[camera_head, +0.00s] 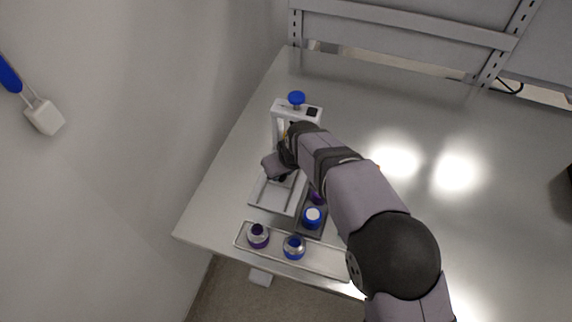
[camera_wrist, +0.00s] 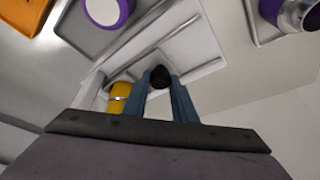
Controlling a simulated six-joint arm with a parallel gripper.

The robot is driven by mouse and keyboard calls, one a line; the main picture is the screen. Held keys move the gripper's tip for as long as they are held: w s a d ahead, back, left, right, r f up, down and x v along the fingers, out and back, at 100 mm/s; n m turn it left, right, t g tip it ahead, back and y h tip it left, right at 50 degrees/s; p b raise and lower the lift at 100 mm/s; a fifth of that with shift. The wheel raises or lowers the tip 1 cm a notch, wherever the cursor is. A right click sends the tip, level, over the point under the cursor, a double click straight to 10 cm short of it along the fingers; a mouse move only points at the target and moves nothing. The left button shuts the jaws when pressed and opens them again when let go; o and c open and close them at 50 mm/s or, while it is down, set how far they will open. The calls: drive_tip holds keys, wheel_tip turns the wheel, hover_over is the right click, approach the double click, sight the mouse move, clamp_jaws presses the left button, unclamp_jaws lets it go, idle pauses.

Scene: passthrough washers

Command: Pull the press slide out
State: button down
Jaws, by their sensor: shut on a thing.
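The press is a white upright frame (camera_head: 283,108) with a blue knob (camera_head: 297,98) on top, in the head view near the table's left side. A pale flat slide with raised rails (camera_head: 268,197) lies at its front; it also shows in the wrist view (camera_wrist: 200,45). My gripper (camera_head: 283,178) is low over the slide, in front of the frame. In the wrist view, the fingertips of my gripper (camera_wrist: 160,82) are closed around a small black knob (camera_wrist: 160,76). My arm hides part of the press and the slide.
A grey tray beside the slide holds a blue-and-white round piece (camera_head: 312,217) and a purple one (camera_head: 316,197). A front tray (camera_head: 325,261) holds two ringed metal pieces (camera_head: 258,236). A yellow cylinder (camera_wrist: 118,96) is close to my fingers.

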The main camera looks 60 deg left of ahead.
drive_tip(key=s+d+b, duration=0.2)
drive_tip(key=s+d, duration=0.3)
drive_tip(key=shift+s+d, duration=0.15)
drive_tip(key=shift+s, duration=0.05)
drive_tip(key=c, duration=1.5)
unclamp_jaws()
drive_tip(key=shift+s+d, duration=0.1)
drive_tip(key=shift+o, duration=0.2)
drive_tip(key=b+v, duration=0.2)
drive_tip(key=v, duration=0.5)
drive_tip(key=shift+r, duration=0.15)
drive_tip(key=shift+d, duration=0.1)
